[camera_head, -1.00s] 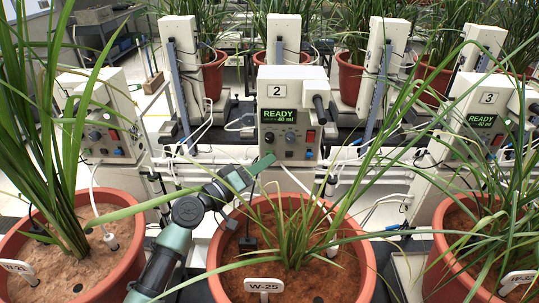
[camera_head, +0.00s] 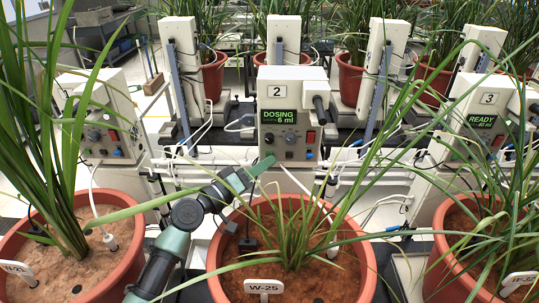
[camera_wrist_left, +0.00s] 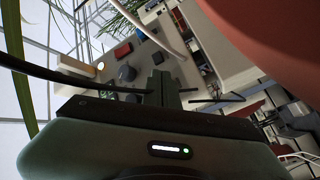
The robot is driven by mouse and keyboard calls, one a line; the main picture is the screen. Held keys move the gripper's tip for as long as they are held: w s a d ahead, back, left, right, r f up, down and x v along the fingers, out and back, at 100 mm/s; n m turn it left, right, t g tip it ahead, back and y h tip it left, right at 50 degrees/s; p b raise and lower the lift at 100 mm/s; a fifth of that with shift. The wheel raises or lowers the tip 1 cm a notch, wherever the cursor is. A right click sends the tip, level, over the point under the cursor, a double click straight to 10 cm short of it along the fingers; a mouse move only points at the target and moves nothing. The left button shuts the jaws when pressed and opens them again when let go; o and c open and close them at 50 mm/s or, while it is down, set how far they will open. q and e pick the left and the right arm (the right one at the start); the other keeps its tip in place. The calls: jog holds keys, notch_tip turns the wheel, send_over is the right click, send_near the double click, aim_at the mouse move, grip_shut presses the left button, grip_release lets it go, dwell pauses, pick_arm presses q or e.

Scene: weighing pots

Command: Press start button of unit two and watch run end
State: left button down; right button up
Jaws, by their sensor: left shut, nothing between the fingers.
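Unit two (camera_head: 290,100) is the beige box with the label "2" at the centre back. Its screen (camera_head: 279,117) reads "DOSING 6 ml" in green. Its panel has a red switch (camera_head: 311,136), a dark knob and small buttons (camera_head: 290,154) below. My left gripper (camera_head: 262,165) is shut and empty, just in front of the panel's lower left edge. Whether the fingertips touch a button I cannot tell. My right gripper is not in view.
Pot W-25 (camera_head: 225,275) with a grassy plant stands in front of unit two. Unit three (camera_head: 485,115) at the right reads "READY 40 ml". Another potted plant (camera_head: 125,270) stands at the left. Long leaves and white tubes cross the space between pots and units.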

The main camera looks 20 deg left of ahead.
pick_arm(q)
jog(key=shift+s, duration=0.3)
jog(key=shift+d, duration=0.1)
jog(key=shift+s+d+p, duration=0.15)
jog(key=shift+s+d, duration=0.1)
jog(key=shift+s, duration=0.55)
jog(key=shift+s+d+p, duration=0.15)
jog(key=shift+s+d, duration=0.05)
jog(key=shift+s, duration=0.6)
jog(key=shift+s+d+p, duration=0.15)
jog(key=shift+s+d, duration=0.1)
jog(key=shift+s, duration=0.55)
jog(key=shift+r, duration=0.15)
